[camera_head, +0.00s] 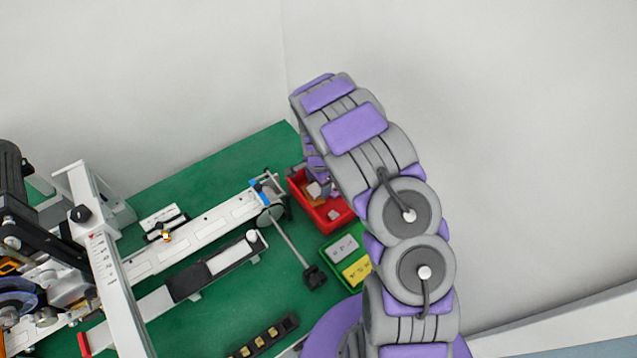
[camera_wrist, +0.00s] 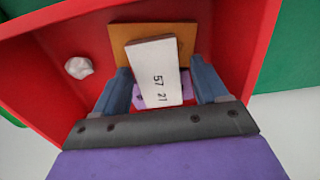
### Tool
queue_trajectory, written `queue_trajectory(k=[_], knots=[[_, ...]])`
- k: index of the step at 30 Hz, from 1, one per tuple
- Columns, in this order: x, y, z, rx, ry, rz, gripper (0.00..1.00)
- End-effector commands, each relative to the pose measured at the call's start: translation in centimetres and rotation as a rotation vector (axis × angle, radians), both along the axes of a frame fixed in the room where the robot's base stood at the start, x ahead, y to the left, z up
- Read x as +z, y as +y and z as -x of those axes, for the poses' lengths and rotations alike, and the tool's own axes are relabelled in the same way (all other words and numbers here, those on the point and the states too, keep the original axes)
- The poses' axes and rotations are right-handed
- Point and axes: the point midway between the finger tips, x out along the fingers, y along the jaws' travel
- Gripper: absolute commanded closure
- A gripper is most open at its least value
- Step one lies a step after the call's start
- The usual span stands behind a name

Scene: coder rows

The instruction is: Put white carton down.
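The white carton (camera_wrist: 157,72) shows in the wrist view with "57 21" printed on its face. It is tilted inside the red bin (camera_wrist: 45,75), in front of a brown-orange box (camera_wrist: 186,37). My gripper (camera_wrist: 161,78) reaches into the bin with its two blue-grey fingers apart, one on each side of the carton. A gap shows between the carton and the right finger; contact on the left is hard to judge. The carton's lower end is near the gripper's palm. In the head view my arm reaches the red bin (camera_head: 340,226) and partly hides its contents.
A small white lump (camera_wrist: 78,67) lies in the bin, left of the carton. A green tray (camera_head: 331,256) with white and yellow blocks stands beside the bin. A white rail device (camera_head: 205,226) and a dark-ended rod (camera_head: 314,277) occupy the green table (camera_head: 220,180). A wall stands behind.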

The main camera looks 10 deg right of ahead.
Motion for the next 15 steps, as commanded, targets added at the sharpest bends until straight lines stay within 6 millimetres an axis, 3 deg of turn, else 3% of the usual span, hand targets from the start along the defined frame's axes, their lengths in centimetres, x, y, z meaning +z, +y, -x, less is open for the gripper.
queue_trajectory(k=[10,15], knots=[[0.2,-0.2,0.0,-0.001,-0.001,-0.001,0.22],[1.3,0.1,0.0,0.000,-0.002,0.001,0.22]])
